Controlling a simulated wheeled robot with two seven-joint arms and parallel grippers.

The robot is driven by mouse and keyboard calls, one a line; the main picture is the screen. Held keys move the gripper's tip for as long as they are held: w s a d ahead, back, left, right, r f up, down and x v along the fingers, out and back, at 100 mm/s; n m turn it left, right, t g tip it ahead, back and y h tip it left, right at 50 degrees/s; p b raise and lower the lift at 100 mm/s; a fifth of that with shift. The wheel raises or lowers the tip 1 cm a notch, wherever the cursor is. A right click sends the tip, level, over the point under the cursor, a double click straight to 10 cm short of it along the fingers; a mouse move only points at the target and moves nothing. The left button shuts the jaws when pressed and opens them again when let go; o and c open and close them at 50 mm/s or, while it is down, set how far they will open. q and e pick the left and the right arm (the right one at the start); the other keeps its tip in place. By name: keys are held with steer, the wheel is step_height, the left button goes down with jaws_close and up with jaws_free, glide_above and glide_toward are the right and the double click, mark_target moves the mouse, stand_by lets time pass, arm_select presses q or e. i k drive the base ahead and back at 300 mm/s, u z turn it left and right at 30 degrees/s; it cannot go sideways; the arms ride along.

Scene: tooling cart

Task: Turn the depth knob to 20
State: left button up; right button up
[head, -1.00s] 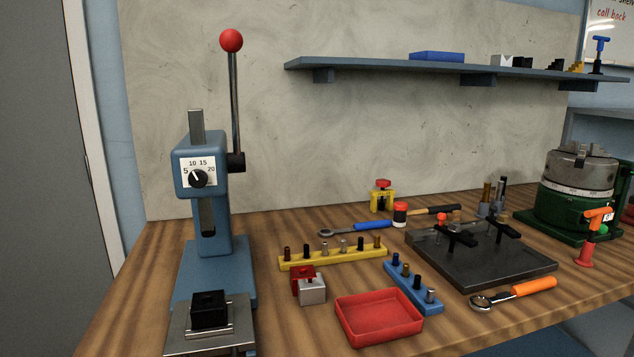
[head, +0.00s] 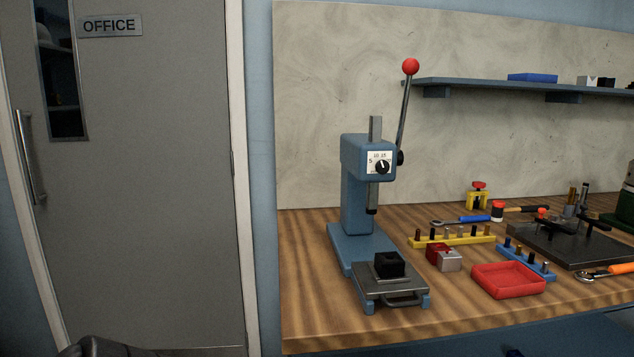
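The depth knob (head: 382,167) is a small black round knob on a white dial plate (head: 373,157) on the head of the blue press (head: 358,205). The plate's 5, 10 and 15 can be made out; the 20 is hard to read at this size. The knob's pale pointer line leans up and slightly left, but its exact reading is too small to tell. Neither of my grippers is in view, and nothing touches the knob.
The press's red-tipped lever (head: 411,67) rises at its right. A black block (head: 389,264) sits on the plate at its base. A red tray (head: 508,280), yellow rack (head: 452,241) and blue rack (head: 526,262) stand to the right. A grey door (head: 150,200) is at left.

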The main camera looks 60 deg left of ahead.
mark_target(382, 166)
steer(key=k, duration=0.3)
steer(key=u, duration=1.35)
